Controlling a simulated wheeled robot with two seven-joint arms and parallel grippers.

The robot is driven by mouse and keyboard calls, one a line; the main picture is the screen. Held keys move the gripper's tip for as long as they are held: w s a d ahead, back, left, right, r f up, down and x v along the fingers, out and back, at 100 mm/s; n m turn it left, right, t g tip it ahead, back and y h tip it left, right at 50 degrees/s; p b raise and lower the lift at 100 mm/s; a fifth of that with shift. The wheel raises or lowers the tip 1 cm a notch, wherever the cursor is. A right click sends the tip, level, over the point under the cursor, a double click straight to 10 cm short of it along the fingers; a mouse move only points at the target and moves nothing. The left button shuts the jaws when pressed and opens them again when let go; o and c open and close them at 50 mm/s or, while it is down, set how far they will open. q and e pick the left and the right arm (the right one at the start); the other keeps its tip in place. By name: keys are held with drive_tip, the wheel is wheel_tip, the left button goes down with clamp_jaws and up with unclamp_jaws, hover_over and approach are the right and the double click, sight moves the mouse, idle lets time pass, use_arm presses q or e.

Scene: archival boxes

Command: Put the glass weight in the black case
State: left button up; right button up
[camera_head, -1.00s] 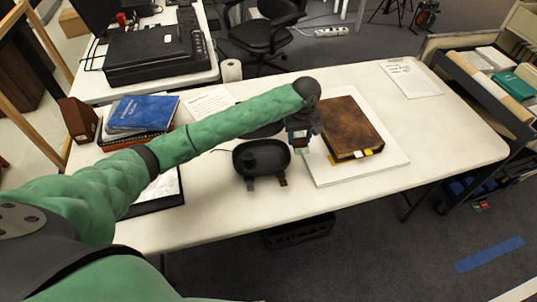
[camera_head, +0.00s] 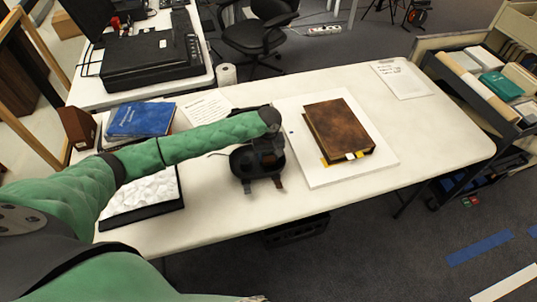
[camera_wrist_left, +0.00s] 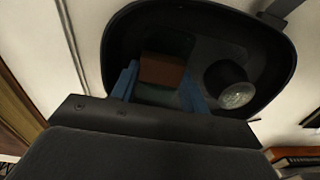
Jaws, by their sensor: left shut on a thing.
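In the left wrist view, the case (camera_wrist_left: 112,40) lies beyond the blue fingers of my left gripper (camera_wrist_left: 160,90). A black cylinder with a clear round lens (camera_wrist_left: 236,95) stands inside the case, right of the fingers. My right gripper is out of view.
A brown book (camera_head: 338,128) lies on a white board (camera_head: 315,178) right of the case. A black tray with white crumpled filling (camera_head: 143,196) and blue books (camera_head: 141,118) are at left. A paper sheet (camera_head: 402,80) lies at the far right. The table front is clear.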

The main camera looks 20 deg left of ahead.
sight(269, 158)
use_arm(q)
drive_tip(key=shift+f, duration=0.2)
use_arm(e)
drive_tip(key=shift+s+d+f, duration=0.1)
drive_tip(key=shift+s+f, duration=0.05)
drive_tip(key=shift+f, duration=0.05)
use_arm(q)
drive_tip(key=o, duration=0.9)
drive_tip(key=shift+c, duration=0.2)
drive_tip(key=shift+r, duration=0.1)
drive_tip(key=shift+r, duration=0.3)
wheel_tip(269, 158, up, 11)
drive_tip(key=b, duration=0.3)
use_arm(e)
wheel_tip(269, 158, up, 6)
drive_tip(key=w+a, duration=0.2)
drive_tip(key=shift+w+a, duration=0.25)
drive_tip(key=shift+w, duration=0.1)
